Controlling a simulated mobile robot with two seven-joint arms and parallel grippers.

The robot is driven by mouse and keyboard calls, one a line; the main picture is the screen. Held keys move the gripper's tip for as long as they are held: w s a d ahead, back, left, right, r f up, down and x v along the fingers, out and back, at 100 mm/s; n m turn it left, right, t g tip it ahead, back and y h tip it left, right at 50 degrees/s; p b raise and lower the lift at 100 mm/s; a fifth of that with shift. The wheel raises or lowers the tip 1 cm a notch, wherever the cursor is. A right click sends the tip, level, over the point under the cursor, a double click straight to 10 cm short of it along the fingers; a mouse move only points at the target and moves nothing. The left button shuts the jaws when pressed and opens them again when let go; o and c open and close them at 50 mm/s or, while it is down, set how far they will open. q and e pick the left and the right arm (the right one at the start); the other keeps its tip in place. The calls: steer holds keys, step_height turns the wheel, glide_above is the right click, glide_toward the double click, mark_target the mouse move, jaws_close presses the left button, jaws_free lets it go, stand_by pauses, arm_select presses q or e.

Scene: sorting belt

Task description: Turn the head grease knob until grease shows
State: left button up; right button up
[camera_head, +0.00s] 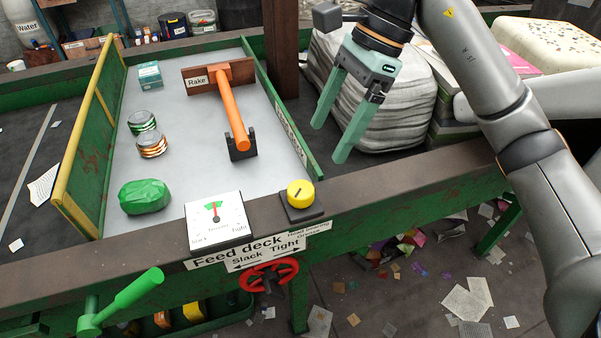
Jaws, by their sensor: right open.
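The yellow knob (300,193) sits on a dark square base on the front rail of the feed deck, with a dark pointer line on its top. A small label (309,229) on the rail face below it reads as head bearing grease. No grease is visible around the knob. My right gripper (329,142) has pale green fingers, open and empty, pointing down above and to the right of the knob, clear of it. My left gripper is not in view.
A slack/tight gauge (216,222) stands left of the knob, with a red handwheel (268,275) below and a green lever (126,300) at lower left. An orange-handled rake (232,105), cans and a green lump (145,197) lie on the deck. A wrapped bale (400,110) stands behind my gripper.

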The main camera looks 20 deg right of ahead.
mark_target(302, 188)
steer(key=x, duration=1.1)
steer(key=shift+s+a, duration=0.1)
steer(key=shift+a, duration=0.05)
steer(key=shift+c, duration=0.3)
steer(key=c, duration=1.3)
